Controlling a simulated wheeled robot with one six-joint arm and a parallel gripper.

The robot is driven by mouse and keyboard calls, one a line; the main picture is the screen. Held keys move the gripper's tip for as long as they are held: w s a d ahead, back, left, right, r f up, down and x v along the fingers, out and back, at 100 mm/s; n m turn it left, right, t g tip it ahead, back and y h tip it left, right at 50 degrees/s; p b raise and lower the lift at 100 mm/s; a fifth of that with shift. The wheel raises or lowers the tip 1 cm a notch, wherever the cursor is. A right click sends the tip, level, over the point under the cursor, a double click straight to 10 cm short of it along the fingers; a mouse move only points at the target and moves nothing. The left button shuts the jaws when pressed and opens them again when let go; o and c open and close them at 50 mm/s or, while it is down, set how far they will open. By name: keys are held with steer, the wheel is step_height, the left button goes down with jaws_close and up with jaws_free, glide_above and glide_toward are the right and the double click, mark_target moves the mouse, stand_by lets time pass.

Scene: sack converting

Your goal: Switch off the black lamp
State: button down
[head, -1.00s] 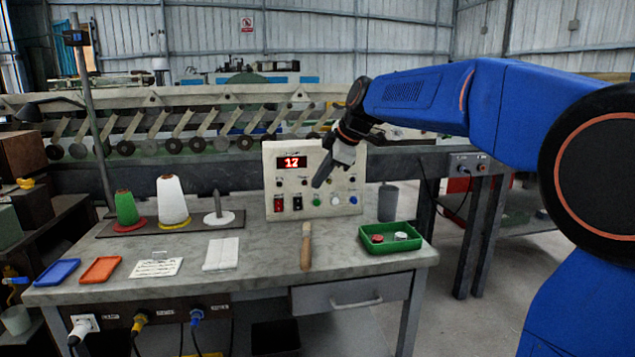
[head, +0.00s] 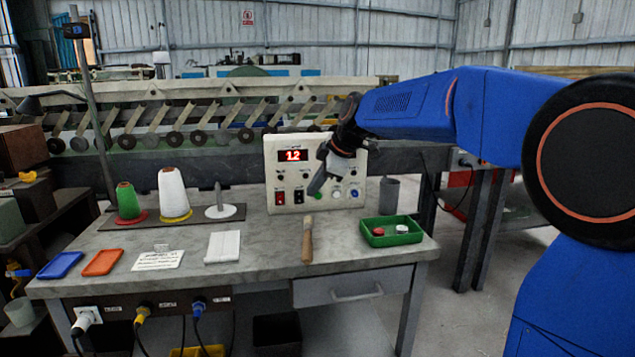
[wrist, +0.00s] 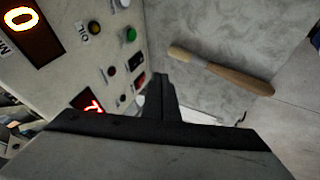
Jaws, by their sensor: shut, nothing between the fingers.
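The black lamp (head: 45,100) hangs on a thin arm from a tall pole at the left of the bench. No glow shows from it. The control panel (head: 270,170) stands at the back of the bench, with a lit red display, a red rocker switch (head: 280,198), a black rocker switch (head: 299,196) and several buttons. My gripper (head: 316,187) is shut and empty in front of the panel, near the green button (head: 318,195). In the wrist view my gripper (wrist: 160,85) points past the panel (wrist: 70,60); whether it touches anything is unclear.
A brush (head: 307,240) lies on the bench below the panel. A green tray (head: 390,242) with small caps is at the right. Thread cones (head: 172,190), a spindle and small orange and blue trays are at the left. The front middle of the bench is fairly clear.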

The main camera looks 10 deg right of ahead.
mark_target(304, 195)
steer(key=x, duration=0.6)
steer(key=shift+f, duration=0.1)
steer(key=shift+w+d, duration=0.1)
steer(key=shift+w, duration=1.85)
steer(key=shift+w+f, duration=0.15)
steer(key=shift+r, duration=0.85)
